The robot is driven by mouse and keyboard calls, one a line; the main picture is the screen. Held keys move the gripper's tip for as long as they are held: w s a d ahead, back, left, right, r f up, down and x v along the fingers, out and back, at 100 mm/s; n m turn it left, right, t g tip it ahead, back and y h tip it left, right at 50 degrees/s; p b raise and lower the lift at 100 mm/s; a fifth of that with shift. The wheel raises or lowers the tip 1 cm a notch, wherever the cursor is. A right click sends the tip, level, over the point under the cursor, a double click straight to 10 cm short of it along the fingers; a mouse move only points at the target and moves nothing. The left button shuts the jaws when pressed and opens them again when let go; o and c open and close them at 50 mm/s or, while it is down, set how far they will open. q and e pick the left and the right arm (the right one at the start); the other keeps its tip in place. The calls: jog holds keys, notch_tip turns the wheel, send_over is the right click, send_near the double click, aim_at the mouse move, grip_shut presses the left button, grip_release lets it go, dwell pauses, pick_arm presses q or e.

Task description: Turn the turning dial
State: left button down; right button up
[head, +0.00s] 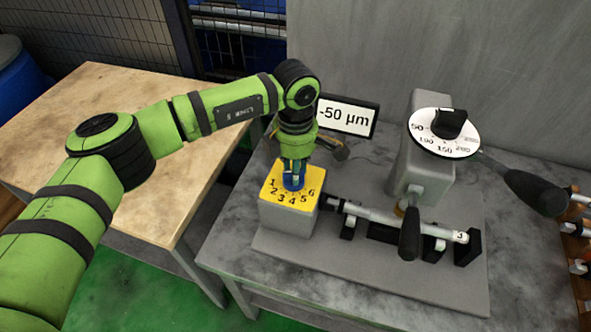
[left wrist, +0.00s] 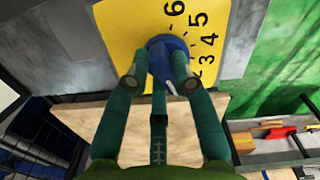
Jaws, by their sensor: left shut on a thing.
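The turning dial (head: 293,181) is a blue knob on a yellow plate (head: 270,200) numbered 1 to 6, on top of a grey block. It shows large in the left wrist view (left wrist: 166,48) with a white pointer on it. My left gripper (head: 294,170) comes down on the dial from above. Its green fingers (left wrist: 160,70) are shut around the blue knob, touching its sides. The pointer is partly hidden by the fingers, so I cannot tell exactly which number it faces. My right gripper is not in view.
A display reading -50 µm (head: 345,116) stands behind the dial. To the right are a white round scale with a black knob (head: 446,135), black handles (head: 409,235) and a clamped shaft (head: 400,221). A wooden table (head: 60,120) lies under my left arm.

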pick_arm(q)
jog(key=n+b, duration=0.5)
jog(key=b, duration=0.1)
jog(key=shift+w+a+f+n, duration=0.1)
jog(key=shift+a+f+n, duration=0.05)
jog(key=shift+f+n, duration=0.2)
jog(key=n+b, duration=0.2)
jog(key=n, duration=0.1)
jog(key=shift+r+b, duration=0.15)
jog(key=shift+b, duration=0.15)
jog(key=shift+a+r+n+b, duration=0.15)
jog(key=shift+n+b, duration=0.4)
jog(key=shift+n, duration=0.3)
jog(key=c, duration=1)
grip_release()
jog(key=shift+c, duration=0.2)
jog(key=shift+r, duration=0.15)
notch_tip(320, 180, up, 12)
